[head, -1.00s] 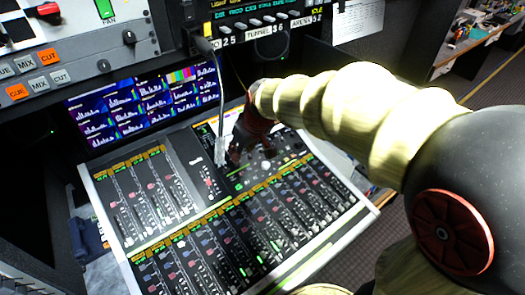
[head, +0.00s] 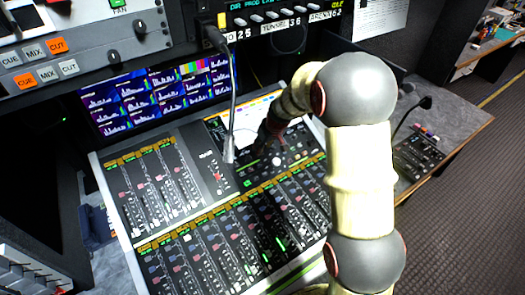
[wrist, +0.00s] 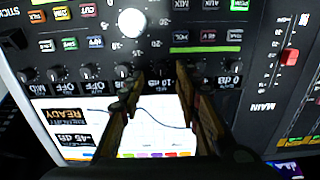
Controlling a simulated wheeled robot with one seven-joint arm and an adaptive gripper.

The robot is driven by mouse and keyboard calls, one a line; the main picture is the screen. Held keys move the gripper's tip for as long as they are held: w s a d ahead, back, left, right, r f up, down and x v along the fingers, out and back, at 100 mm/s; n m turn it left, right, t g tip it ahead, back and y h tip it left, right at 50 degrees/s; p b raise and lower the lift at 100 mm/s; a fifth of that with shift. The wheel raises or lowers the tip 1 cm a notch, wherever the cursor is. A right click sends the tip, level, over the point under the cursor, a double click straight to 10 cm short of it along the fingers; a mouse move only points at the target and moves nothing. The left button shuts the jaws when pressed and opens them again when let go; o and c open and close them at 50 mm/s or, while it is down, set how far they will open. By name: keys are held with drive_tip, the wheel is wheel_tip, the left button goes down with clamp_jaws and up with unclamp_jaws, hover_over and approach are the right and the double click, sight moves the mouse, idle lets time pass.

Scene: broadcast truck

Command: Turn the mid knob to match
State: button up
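A row of small dark knobs (wrist: 90,72) with pale pointers runs across the mixing console in the upside-down wrist view. Under it is a lit screen (wrist: 75,125) with a curve and the word READY. A label that seems to read MID is at the far left of the row; I cannot tell surely which knob it names. My gripper (wrist: 160,82) is open, its two fingers apart over the middle of this row, partly hiding the knobs there. Contact with a knob cannot be told. In the head view my gripper (head: 268,140) is dark and low over the console.
A large white knob (wrist: 132,22) and lit buttons lie beyond the row. A red MAIN fader (wrist: 289,57) is to the right.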

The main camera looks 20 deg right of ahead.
drive_tip(key=shift+x, duration=1.65)
drive_tip(key=shift+c, duration=0.6)
drive_tip(key=c, duration=0.7)
clamp_jaws()
